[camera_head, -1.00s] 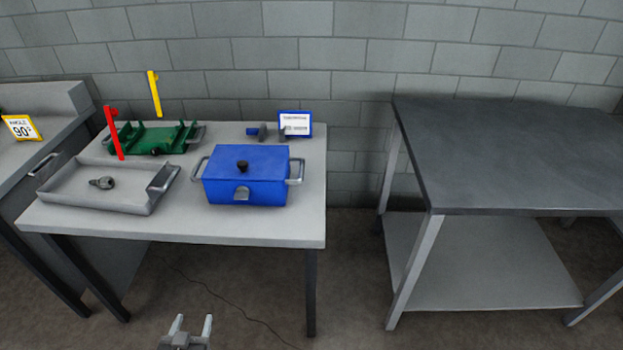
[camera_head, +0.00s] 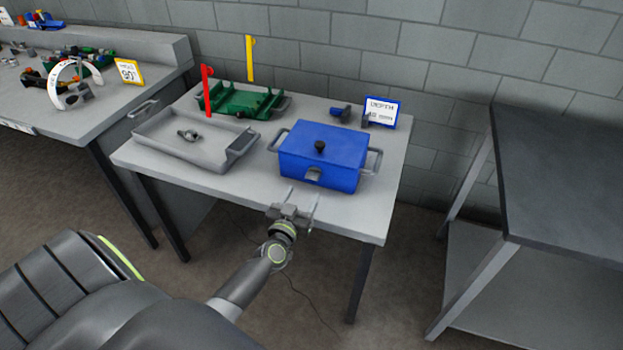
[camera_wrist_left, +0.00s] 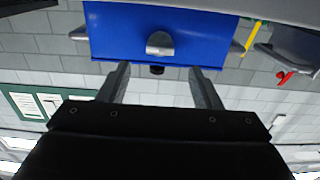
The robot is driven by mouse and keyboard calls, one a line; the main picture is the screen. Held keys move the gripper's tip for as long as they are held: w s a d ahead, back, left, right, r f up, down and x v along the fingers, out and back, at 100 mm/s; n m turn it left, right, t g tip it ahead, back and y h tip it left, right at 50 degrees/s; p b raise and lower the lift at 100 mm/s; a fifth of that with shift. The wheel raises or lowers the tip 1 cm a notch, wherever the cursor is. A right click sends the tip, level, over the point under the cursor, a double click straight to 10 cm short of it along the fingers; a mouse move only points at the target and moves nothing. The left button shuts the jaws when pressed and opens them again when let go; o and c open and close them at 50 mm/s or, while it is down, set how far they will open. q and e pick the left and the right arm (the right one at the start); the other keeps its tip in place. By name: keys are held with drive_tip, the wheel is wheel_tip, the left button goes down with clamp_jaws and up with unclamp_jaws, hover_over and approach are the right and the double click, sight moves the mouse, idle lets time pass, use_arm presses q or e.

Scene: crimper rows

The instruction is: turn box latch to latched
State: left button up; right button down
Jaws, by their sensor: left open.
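My right gripper is not in view.
A grey tray (camera_head: 160,140) with a small metal part (camera_head: 188,134) lies left of the box. Behind it are a green fixture (camera_head: 240,101) with red and yellow flags. A sign (camera_head: 381,112) stands behind the box. A dark table (camera_head: 570,170) is at right.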

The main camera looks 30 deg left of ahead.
sight(311, 178)
use_arm(q)
drive_tip(key=b+x, duration=0.1)
drive_tip(key=x, duration=0.6)
drive_tip(key=shift+w, duration=0.25)
drive_tip(key=c, duration=1)
